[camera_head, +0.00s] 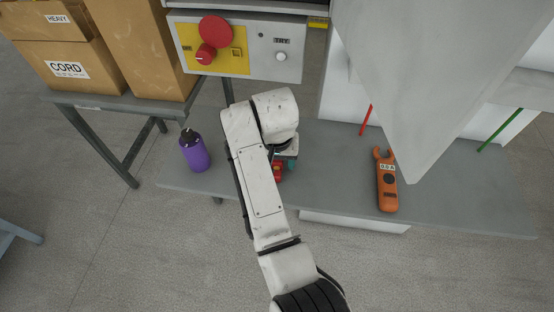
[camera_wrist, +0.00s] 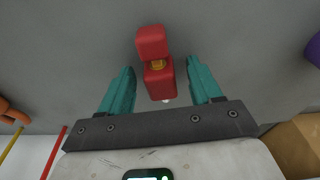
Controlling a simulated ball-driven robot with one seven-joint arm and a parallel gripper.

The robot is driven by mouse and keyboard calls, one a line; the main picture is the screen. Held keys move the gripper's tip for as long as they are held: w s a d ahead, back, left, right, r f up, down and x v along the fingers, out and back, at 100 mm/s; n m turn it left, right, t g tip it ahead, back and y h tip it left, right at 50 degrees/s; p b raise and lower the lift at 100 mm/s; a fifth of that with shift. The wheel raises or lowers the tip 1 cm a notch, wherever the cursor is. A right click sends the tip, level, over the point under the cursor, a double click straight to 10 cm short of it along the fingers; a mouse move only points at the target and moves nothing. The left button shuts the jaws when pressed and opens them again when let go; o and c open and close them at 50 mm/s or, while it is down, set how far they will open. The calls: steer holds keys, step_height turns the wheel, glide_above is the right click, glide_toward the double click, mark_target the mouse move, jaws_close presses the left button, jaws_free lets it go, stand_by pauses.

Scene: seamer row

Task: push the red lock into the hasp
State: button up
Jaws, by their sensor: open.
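The red lock (camera_wrist: 152,42) is a blocky red piece with a small yellow-brown part at its middle. In the wrist view it sits between the two teal fingers of my gripper (camera_wrist: 160,66), with a gap on each side. My gripper is open around it, over the grey bench. The control box (camera_head: 262,68) at the back carries a yellow plate with a red knob (camera_head: 206,54) and a red disc (camera_head: 215,30). I cannot clearly make out the hasp.
On the bench (camera_head: 335,165), a purple bottle (camera_head: 195,152) stands at left and an orange meter (camera_head: 387,185) lies at right. Cardboard boxes (camera_head: 75,65) fill a table at back left. A large grey body (camera_head: 420,70) overhangs the bench's right side. Red and green rods stand behind.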

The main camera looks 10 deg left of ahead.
steer(key=c, duration=1)
steer(key=shift+r, duration=0.1)
steer(key=shift+r, duration=0.45)
step_height(320, 180, up, 2)
steer(key=shift+w+r+b, duration=0.1)
steer(key=shift+b, duration=0.3)
steer(key=shift+s+d+r+p, duration=0.1)
steer(key=shift+s+r+p, duration=1.55)
steer(key=shift+s, duration=0.7)
steer(key=shift+s+d+r+p, duration=0.1)
steer(key=shift+s+r+p, duration=1.55)
steer(key=shift+s, duration=0.75)
steer(key=shift+s+r+p, duration=1.6)
steer(key=shift+s+p, duration=0.05)
steer(key=shift+s, duration=0.7)
